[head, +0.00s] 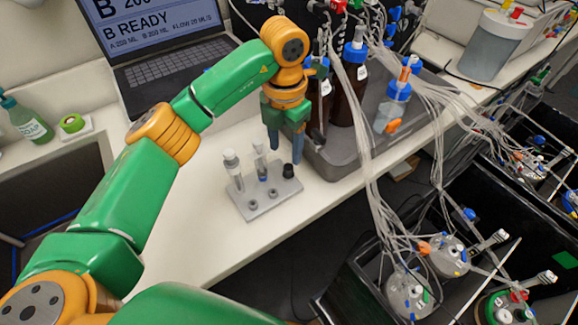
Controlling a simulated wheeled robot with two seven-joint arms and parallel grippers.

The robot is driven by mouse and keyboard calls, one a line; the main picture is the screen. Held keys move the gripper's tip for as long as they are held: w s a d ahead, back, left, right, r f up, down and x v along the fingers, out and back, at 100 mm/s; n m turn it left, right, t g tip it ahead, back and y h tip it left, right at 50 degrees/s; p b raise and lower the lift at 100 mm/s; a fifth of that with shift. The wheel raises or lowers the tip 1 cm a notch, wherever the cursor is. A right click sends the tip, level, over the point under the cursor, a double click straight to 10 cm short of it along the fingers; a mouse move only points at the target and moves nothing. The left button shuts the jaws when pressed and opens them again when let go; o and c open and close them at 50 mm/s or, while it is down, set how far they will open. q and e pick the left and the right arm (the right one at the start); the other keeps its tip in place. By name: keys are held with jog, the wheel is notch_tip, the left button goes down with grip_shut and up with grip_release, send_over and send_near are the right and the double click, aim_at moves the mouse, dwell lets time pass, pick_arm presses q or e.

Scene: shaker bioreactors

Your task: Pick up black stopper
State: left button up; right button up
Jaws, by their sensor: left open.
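A small black stopper (288,171) stands at the right back corner of a light grey tube rack (268,207) on the white bench. My left gripper (286,148) points down just above and behind the stopper, with its two blue-grey fingers apart and nothing seen between them. The fingertips look close to the stopper, but I cannot tell the exact gap. The rack also holds a white-capped tube (233,170) at its left and a second tube (260,160) with a blue band near the middle. My right gripper is not in view.
A grey tray (336,160) with brown bottles (350,95) and many thin tubes stands just right of the gripper. A laptop (170,65) is behind my left arm. A green soap bottle (27,122) stands left. The bench front of the rack is clear.

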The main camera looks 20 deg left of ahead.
aim_at(289, 166)
pick_arm(q)
jog(key=f, duration=0.1)
jog(key=f+p, duration=0.1)
jog(key=f, duration=0.1)
jog(key=f+p, duration=0.1)
jog(key=shift+d+f, duration=0.25)
jog(key=shift+d, duration=0.05)
jog(key=shift+f, duration=0.5)
grip_shut()
